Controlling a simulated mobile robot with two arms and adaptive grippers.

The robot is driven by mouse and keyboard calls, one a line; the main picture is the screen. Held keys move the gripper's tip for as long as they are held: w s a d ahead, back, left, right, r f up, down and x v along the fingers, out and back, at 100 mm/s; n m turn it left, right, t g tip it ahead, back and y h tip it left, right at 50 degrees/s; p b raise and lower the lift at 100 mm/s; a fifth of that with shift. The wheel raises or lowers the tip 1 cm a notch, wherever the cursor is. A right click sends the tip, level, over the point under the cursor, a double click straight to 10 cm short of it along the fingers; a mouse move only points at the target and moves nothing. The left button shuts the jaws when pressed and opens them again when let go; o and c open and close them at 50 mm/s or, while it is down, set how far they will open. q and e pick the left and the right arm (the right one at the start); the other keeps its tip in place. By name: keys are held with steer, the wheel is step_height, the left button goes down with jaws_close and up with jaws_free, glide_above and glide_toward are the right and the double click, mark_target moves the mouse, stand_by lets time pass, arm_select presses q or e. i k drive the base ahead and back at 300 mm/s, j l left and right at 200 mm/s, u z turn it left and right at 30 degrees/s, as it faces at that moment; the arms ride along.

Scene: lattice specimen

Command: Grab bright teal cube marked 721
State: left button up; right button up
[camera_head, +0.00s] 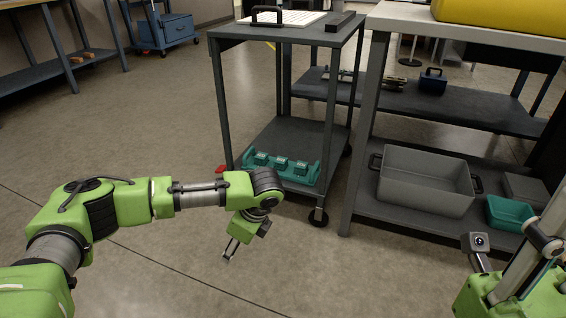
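Several small teal cubes (261,159) sit in a row in a teal holder (297,178) on the lower shelf of the dark cart. No number can be read on any cube at this size, so I cannot tell which is marked 721. My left gripper (228,258) points down over the floor, in front of and to the left of the cart, apart from the cubes. Its fingers look parted and empty.
The cart's top (285,31) bears a white board and a black handle. To its right, a shelf unit holds a large grey bin (425,182) and a small teal bin (509,213). A workbench (60,69) stands far left. The floor (150,130) left of the cart is clear.

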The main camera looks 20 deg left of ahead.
mark_target(281, 164)
steer(key=i, duration=1.85)
